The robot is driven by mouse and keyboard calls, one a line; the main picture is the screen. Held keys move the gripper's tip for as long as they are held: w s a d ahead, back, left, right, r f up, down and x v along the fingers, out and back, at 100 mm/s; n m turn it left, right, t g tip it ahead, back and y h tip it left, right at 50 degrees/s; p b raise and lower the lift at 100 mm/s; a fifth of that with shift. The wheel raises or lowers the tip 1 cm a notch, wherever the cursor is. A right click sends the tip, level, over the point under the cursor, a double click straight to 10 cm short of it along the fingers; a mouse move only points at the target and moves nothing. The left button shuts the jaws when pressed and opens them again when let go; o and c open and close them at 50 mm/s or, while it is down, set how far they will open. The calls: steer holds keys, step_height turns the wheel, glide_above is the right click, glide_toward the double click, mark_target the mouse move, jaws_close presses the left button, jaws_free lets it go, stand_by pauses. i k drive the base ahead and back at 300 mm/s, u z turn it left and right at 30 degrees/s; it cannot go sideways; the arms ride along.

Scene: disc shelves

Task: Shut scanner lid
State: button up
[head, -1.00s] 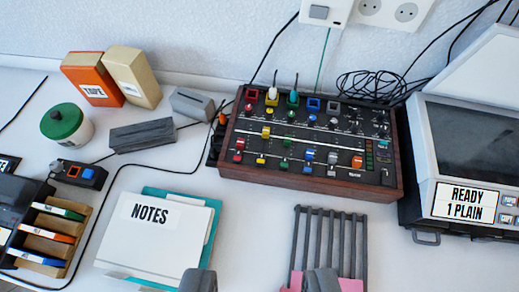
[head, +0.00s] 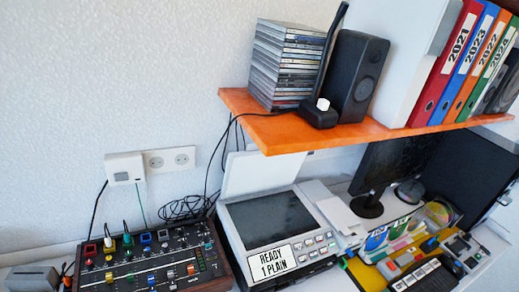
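The scanner (head: 329,237) stands on the desk in the lower middle of the head view. It is a pale grey machine with a dark glass bed, a row of small buttons and a label reading "READY 1 PLAIN". Its white lid (head: 262,172) stands raised at the back edge of the glass, so the scanner is open. The lid's upper right part is hidden behind the shelf. My gripper is not in view.
An orange shelf (head: 375,131) overhangs the lid's right side, bearing a CD stack (head: 290,62), a black speaker (head: 357,78) and binders. A mixer (head: 150,262) sits left of the scanner. A monitor (head: 392,165) and cluttered trays are on the right.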

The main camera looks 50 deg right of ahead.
mark_target(248, 171)
steer(key=k, duration=0.45)
steer(key=z, duration=0.55)
steer(key=i, duration=0.45)
steer(key=z, duration=0.5)
